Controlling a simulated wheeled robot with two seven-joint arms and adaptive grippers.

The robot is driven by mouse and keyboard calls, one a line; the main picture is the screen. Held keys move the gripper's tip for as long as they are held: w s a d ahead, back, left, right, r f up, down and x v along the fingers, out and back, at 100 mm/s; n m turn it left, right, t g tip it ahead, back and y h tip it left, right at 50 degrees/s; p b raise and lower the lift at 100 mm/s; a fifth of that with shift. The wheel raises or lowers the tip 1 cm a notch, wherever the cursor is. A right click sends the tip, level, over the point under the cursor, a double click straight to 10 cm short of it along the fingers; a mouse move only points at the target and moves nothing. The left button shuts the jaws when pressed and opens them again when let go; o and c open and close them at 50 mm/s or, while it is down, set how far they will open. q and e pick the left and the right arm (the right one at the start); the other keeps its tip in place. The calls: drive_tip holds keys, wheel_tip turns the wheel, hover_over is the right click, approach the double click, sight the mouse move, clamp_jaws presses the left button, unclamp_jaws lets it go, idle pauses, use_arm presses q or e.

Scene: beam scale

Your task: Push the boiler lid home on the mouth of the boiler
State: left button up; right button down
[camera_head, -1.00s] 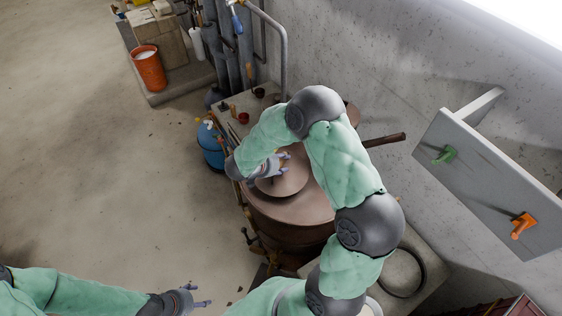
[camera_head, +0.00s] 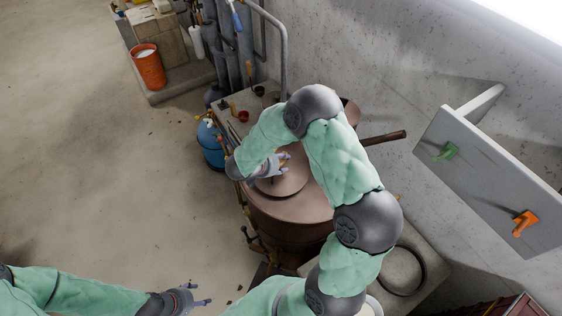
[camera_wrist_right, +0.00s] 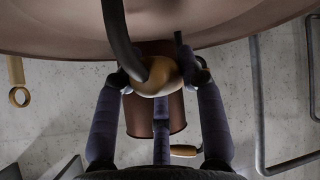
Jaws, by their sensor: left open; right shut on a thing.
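The copper boiler (camera_head: 285,232) stands in the middle of the head view. The round boiler lid (camera_head: 292,187) lies over its mouth; I cannot tell how deep it sits. My right gripper (camera_head: 284,160) is just above the lid, with my arm hiding the lid's right side. In the right wrist view my right gripper (camera_wrist_right: 157,88) is shut on the lid's wooden grip (camera_wrist_right: 157,77), which is on a dark curved bar. Copper (camera_wrist_right: 60,30) fills the top of that view. My left gripper (camera_head: 205,298) is open and empty, low and left of the boiler.
A dark-ended wooden handle (camera_head: 384,139) sticks out right of the boiler. A blue tank (camera_head: 211,147) stands to its left. A grey panel with green and orange handles (camera_head: 480,185) is at the right. An orange bucket (camera_head: 148,68) is far back. The floor at left is clear.

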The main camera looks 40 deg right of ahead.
drive_tip(key=shift+f+b, duration=0.3)
drive_tip(key=shift+f, duration=0.45)
drive_tip(key=c, duration=0.7)
unclamp_jaws()
drive_tip(key=shift+f, duration=0.1)
drive_tip(key=shift+a, duration=0.1)
drive_tip(key=v, duration=1.2)
